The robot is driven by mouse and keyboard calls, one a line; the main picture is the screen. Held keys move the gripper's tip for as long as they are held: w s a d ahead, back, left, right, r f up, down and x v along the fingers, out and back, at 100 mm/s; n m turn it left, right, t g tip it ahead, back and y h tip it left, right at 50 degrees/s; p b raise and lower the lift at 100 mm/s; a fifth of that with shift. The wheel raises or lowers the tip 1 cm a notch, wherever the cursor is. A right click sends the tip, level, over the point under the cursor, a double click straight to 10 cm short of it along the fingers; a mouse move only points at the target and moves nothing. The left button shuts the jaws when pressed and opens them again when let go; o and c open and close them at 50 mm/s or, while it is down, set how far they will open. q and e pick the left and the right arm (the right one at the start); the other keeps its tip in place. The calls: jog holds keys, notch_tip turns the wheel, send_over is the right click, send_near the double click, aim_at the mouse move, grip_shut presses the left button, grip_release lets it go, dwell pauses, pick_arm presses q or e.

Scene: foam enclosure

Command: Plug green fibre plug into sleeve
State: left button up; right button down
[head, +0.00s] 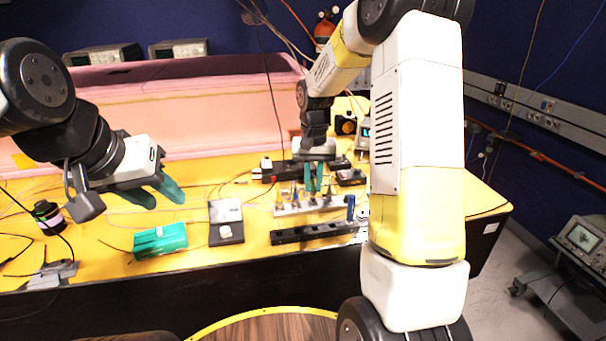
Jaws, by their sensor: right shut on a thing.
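My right gripper (313,178) points down over a pale rack (300,207) at the table's middle. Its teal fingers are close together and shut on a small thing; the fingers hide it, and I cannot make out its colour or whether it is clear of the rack. Several small plugs with blue and yellow parts stand in the rack. I cannot pick out the green fibre plug or the sleeve for certain at this size. My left gripper (157,194) is open and empty above the table's left part, its teal fingers apart.
A green box (160,241) and a white-and-black device (226,221) lie front left of the rack. A black slotted bar (312,232) lies in front of it, with a blue upright piece (351,207) nearby. Black devices stand behind. Thin cables cross the yellow table (100,262). A pink foam wall (190,110) stands behind.

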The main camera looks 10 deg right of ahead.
jog(key=shift+f, duration=0.9)
jog(key=c, duration=1.3)
grip_release()
jog(key=shift+r, duration=0.1)
notch_tip(320, 180, up, 7)
jog(key=shift+r, duration=0.3)
